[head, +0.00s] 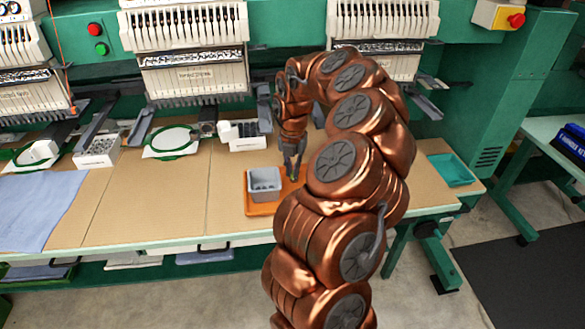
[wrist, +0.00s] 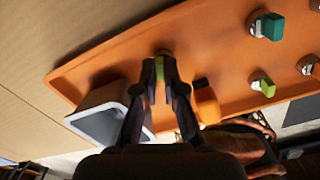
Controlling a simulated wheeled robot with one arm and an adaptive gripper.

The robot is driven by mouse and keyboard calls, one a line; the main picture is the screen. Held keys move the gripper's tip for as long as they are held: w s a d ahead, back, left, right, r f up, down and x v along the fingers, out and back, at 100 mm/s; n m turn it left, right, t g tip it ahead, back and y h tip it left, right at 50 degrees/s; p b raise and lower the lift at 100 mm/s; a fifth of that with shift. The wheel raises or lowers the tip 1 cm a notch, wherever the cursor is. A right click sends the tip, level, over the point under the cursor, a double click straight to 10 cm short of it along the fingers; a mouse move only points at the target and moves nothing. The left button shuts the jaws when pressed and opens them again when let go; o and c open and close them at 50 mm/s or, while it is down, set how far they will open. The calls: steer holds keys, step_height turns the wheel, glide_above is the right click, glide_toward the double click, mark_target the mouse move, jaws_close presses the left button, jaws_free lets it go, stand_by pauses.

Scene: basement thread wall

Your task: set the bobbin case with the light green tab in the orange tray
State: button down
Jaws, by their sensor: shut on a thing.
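My gripper (wrist: 160,65) is shut on a small bobbin case with a light green tab (wrist: 160,72); the fingers hide much of it. In the head view my gripper (head: 293,172) points down over the orange tray (head: 262,209), beside a grey bin. In the wrist view the orange tray (wrist: 215,60) spreads behind the fingertips. The held case is over the tray; I cannot tell whether it touches the surface. Other cases on the tray have a teal tab (wrist: 271,26) and a yellow-green tab (wrist: 264,86).
The grey bin (head: 264,180) stands at the tray's left part, close to my fingers. Another case (wrist: 306,64) sits at the wrist view's right. A teal tray (head: 452,170) lies at the table's right end. Bare tabletop (head: 165,200) is left of the orange tray.

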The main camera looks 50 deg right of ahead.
steer(key=c, duration=1.3)
jaws_free()
steer(key=shift+f, duration=0.1)
step_height(320, 180, up, 12)
steer(key=shift+r+b, duration=0.1)
steer(key=shift+b, duration=0.4)
